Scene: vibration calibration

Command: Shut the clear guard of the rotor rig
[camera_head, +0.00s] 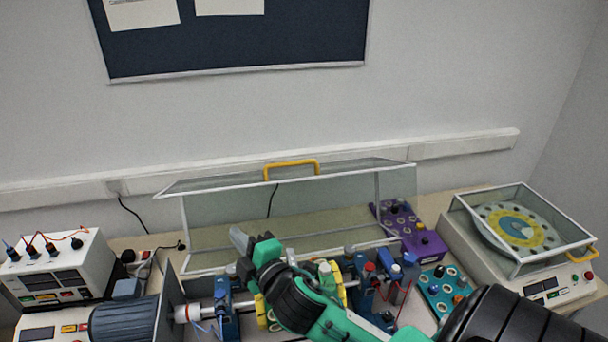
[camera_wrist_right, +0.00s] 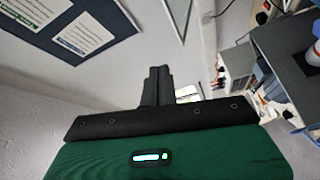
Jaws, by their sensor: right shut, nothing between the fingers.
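The clear guard (camera_head: 230,212) of the rotor rig stands raised behind the rig, with white-edged panels and a yellow handle (camera_head: 291,164) along its top edge. Its lower front opening shows the rig: a motor (camera_head: 124,320), a shaft, blue bearing stands (camera_head: 226,308) and a yellow disc partly hidden by my arm. My right gripper (camera_head: 240,240) is over the rig, in front of the raised guard and below the handle. Its fingers are together and empty; in the wrist view they also show closed (camera_wrist_right: 157,86). I cannot tell whether the gripper touches the guard. My left gripper is out of view.
A white power unit (camera_head: 62,262) with cables stands at the left. Purple (camera_head: 422,244) and teal (camera_head: 440,287) boxes with knobs stand right of the rig. Farther right is a machine with a clear lid over a disc (camera_head: 520,227). A wall trunking runs behind.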

